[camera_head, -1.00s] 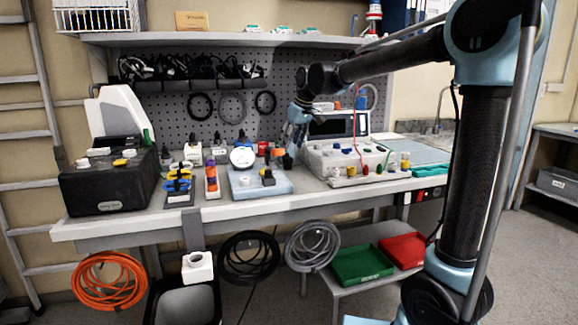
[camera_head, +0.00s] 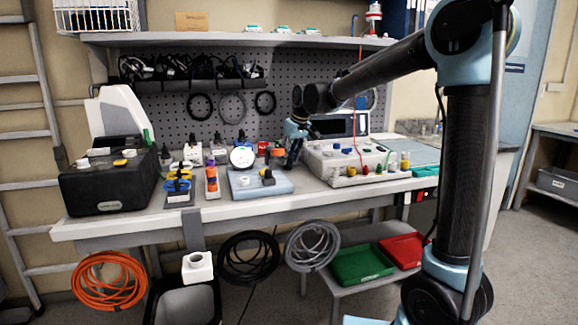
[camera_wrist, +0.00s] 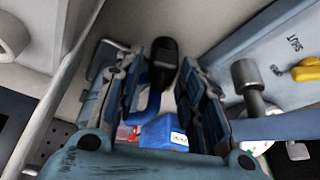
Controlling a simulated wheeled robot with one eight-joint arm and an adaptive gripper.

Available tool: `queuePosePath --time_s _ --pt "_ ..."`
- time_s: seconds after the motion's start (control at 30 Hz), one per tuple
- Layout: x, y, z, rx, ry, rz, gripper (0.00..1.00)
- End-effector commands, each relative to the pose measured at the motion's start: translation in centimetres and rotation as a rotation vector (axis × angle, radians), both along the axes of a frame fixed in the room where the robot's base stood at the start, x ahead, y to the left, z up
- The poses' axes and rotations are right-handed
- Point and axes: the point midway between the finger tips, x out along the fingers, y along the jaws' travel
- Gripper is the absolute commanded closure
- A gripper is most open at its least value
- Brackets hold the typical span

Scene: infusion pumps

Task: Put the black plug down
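My gripper (camera_wrist: 168,85) points down, with its two fingers on either side of the black plug (camera_wrist: 163,58). The plug fills most of the gap near the fingertips; a thin gap seems to show on its right side. In the head view my gripper (camera_head: 290,155) is low over the workbench (camera_head: 330,192), right of the orange item (camera_head: 278,152) and left of the white box. The plug is too small and dark to make out there. Whether its lower end touches the bench cannot be told.
A blue block with a white label (camera_wrist: 165,132) shows between the fingers. A light-blue tray (camera_head: 245,188) with a dark fitting stands left of my gripper. The white connector box (camera_head: 335,172) stands close on the right. The pegboard (camera_head: 225,120) is behind.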

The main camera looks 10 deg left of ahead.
Motion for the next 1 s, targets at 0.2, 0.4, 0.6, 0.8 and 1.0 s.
queuePosePath --time_s 0.2,0.4,0.6,0.8,1.0 --pt "0.0 0.0 0.0 0.000 0.000 0.000 1.00" --pt "0.0 0.0 0.1 0.000 0.000 0.000 1.00" --pt "-0.4 -0.2 1.3 0.000 0.000 0.000 1.00" --pt "-0.3 -0.2 4.5 0.000 0.000 0.000 1.00" --pt "-1.1 -0.7 7.1 0.000 0.000 0.001 1.00"
